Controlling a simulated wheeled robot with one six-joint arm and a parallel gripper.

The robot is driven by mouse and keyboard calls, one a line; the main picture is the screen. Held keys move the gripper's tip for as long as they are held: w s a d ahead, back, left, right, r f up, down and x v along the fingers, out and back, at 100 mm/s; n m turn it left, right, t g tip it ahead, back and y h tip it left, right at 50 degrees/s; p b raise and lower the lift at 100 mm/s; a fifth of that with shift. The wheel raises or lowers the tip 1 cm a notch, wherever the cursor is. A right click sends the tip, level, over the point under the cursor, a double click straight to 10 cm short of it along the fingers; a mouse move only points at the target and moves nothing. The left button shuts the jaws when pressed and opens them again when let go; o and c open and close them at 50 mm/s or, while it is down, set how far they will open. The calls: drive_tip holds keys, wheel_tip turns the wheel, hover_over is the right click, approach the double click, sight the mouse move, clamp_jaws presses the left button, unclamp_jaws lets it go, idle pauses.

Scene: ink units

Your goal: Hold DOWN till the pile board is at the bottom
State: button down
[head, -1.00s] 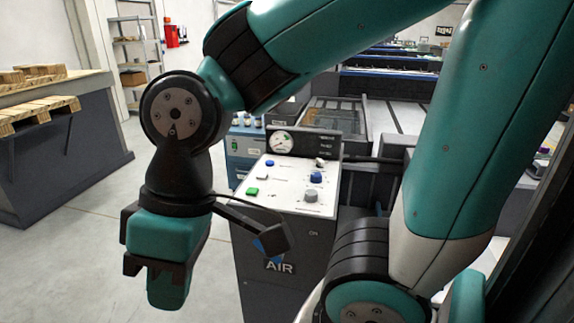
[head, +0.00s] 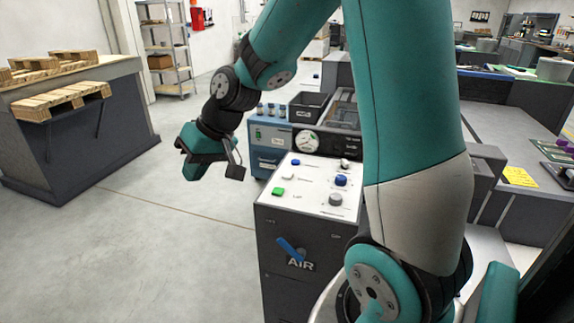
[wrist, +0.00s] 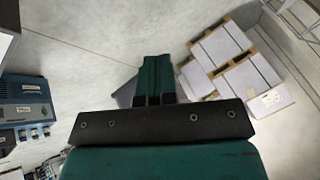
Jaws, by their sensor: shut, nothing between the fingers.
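A control console (head: 310,225) stands in the middle of the head view, with a white sloped top. On it are a green button (head: 278,192), a blue button (head: 295,162), another blue button (head: 341,181), a pale knob (head: 344,163) and a grey knob (head: 336,199). Their labels are too small to read, so I cannot tell which is DOWN. I cannot make out the pile board. My gripper (head: 188,165) hangs to the left of the console, apart from it and above the floor. In the wrist view my gripper (wrist: 153,82) is shut and empty.
A blue AIR lever (head: 290,250) is on the console front and a gauge (head: 306,142) behind its top. A blue unit (head: 267,140) stands behind. A bench with wooden pallets (head: 60,101) is at left. In the wrist view, white stacks (wrist: 250,83) lie on pallets. Floor is free at left.

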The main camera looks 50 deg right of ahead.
drive_tip(key=w+d+f+m+t+h+p, duration=0.1)
drive_tip(key=w+d+m, duration=0.15)
drive_tip(key=d, duration=0.35)
drive_tip(key=w+d+m+t+p, duration=0.1)
drive_tip(key=w+d, duration=0.2)
drive_tip(key=d, duration=0.3)
drive_tip(key=m+t+h+p, duration=0.3)
drive_tip(key=m+h+p, duration=0.1)
drive_tip(key=m, duration=0.2)
hover_over(289, 174)
wheel_tip(289, 174, down, 6)
drive_tip(key=shift+d+f, duration=0.15)
drive_tip(key=shift+f, duration=0.1)
drive_tip(key=shift+f, duration=0.1)
drive_tip(key=shift+f+b, duration=2.75)
drive_tip(key=shift+f, duration=1.55)
drive_tip(key=shift+f+b, duration=0.45)
